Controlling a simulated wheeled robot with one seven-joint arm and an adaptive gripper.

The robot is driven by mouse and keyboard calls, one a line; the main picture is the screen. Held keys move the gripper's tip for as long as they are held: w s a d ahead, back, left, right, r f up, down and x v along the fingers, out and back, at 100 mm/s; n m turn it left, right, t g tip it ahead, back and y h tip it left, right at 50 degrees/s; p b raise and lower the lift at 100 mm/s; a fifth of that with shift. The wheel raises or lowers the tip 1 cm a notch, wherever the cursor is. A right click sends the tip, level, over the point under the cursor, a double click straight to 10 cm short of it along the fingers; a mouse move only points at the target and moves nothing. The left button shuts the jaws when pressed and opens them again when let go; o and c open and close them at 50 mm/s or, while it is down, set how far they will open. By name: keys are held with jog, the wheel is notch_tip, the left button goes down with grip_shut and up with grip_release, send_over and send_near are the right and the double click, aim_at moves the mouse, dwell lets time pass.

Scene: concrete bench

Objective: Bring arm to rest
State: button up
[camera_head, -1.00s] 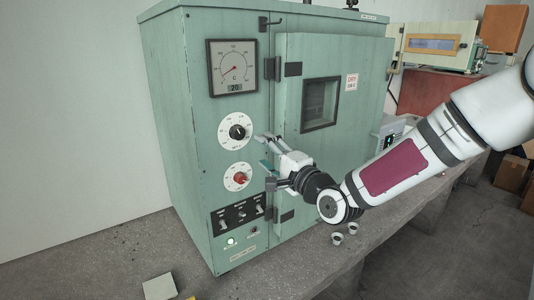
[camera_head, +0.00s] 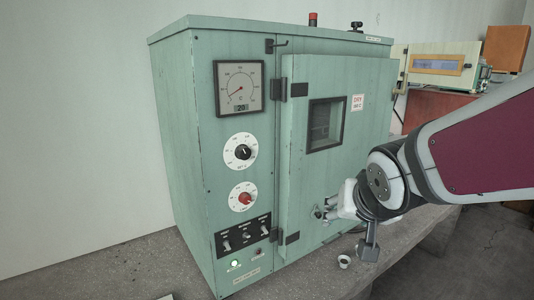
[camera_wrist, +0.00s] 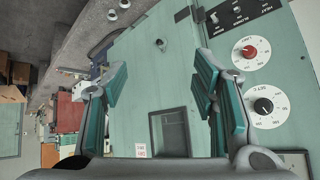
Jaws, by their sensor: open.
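My gripper (camera_head: 326,212) is in front of the lower part of the green oven's door in the head view. My arm comes in from the right edge. In the wrist view my gripper (camera_wrist: 160,88) has its two teal-padded fingers wide apart, with nothing between them. The green oven (camera_head: 178,140) stands upright on the concrete bench, its door (camera_head: 300,190) looking shut. Its door window (camera_wrist: 169,133) shows in the wrist view beyond the fingers. I cannot tell whether the fingertips touch the door.
The oven front carries a temperature dial (camera_head: 238,88), a black knob (camera_head: 242,152), a red knob (camera_head: 244,198) and switches (camera_head: 243,233). A small cup (camera_head: 344,262) stands on the bench (camera_head: 300,285) near my arm. An instrument (camera_head: 436,64) sits at the back right.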

jog(key=s+d+r+n+g, duration=0.2)
jog(key=s+d+g, duration=0.1)
jog(key=s, duration=1.5)
jog(key=shift+s+d, duration=0.2)
jog(key=shift+s, duration=0.1)
jog(key=shift+r, duration=0.1)
